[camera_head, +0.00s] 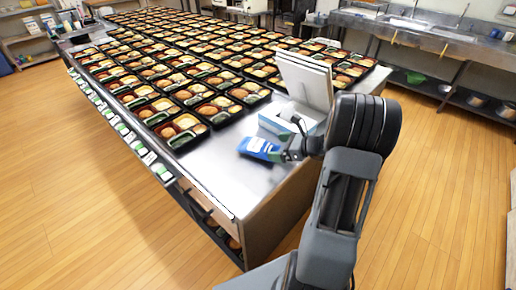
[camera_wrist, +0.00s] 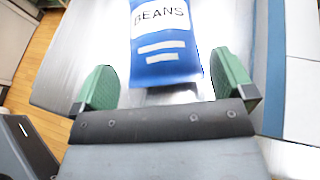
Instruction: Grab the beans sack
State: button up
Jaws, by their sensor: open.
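The beans sack (camera_head: 259,148) is a blue packet with a white label, lying on the metal counter near its front right end. In the wrist view the beans sack (camera_wrist: 165,45) shows the word BEANS, and its top is cut off by the frame edge. My gripper (camera_head: 284,152) is at the right end of the sack. In the wrist view my gripper's green fingers (camera_wrist: 165,80) are spread apart, with the near end of the sack just ahead of or between their tips. I cannot tell whether they touch it.
A light blue and white box (camera_head: 285,120) stands on the counter just behind the sack, with upright white panels (camera_head: 304,80) behind it. Many filled bento trays (camera_head: 183,130) cover the counter farther back. The counter's front left corner (camera_head: 225,190) is bare.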

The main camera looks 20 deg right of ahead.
aim_at(272, 147)
jog(key=shift+x, duration=3.05)
jog(key=shift+f, duration=0.15)
jog(key=shift+d, duration=0.1)
jog(key=c, duration=1)
